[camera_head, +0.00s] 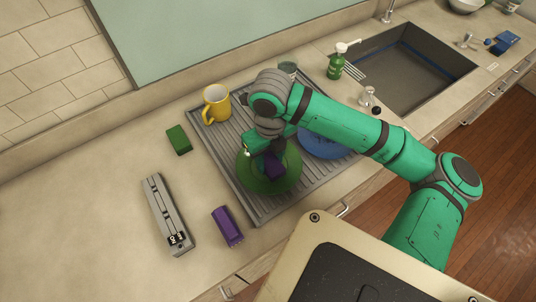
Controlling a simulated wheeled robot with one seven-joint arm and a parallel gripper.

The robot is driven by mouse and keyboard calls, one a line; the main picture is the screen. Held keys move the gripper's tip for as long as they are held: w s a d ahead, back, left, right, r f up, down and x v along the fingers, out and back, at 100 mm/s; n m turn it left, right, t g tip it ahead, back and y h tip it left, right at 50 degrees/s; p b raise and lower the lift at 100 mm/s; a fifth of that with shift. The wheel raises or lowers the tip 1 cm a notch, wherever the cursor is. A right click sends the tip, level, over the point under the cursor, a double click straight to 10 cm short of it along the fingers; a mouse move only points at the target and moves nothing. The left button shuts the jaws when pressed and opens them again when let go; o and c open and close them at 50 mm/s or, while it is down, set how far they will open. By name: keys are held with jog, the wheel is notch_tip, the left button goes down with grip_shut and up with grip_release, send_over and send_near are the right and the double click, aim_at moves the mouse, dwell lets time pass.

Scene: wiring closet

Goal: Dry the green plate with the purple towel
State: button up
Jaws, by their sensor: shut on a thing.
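The green plate (255,184) lies on the grey ribbed drying rack (236,149). My gripper (270,158) points down over the plate and is shut on a dark purple piece, which looks like the purple towel (274,169). The towel is at the plate's middle and appears to touch it, but the arm hides part of this contact. The far part of the plate is hidden behind my gripper. A second purple block-like thing (226,226) lies on the counter to the lower left.
A blue plate (322,145) lies on the rack to the right, partly under my arm. A yellow mug (216,105) stands at the rack's back left. A green block (178,140) and a grey long device (163,212) lie left. The sink (405,70) is at the upper right.

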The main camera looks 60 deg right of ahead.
dwell(0.4)
jog(key=shift+w+d+f, duration=0.1)
jog(key=shift+w+d, duration=0.1)
jog(key=shift+w, duration=0.25)
jog(key=shift+w+d, duration=0.2)
jog(key=shift+w, duration=0.25)
jog(key=shift+s, duration=0.15)
jog(key=shift+s+a, duration=0.1)
jog(key=shift+s, duration=1)
jog(key=shift+w, duration=0.2)
jog(key=shift+w+d, duration=0.25)
jog(key=shift+w, duration=0.2)
jog(key=shift+w+d, duration=0.2)
jog(key=shift+w, duration=0.25)
jog(key=shift+s, duration=0.3)
jog(key=shift+s+a, duration=0.45)
jog(key=shift+s, duration=0.4)
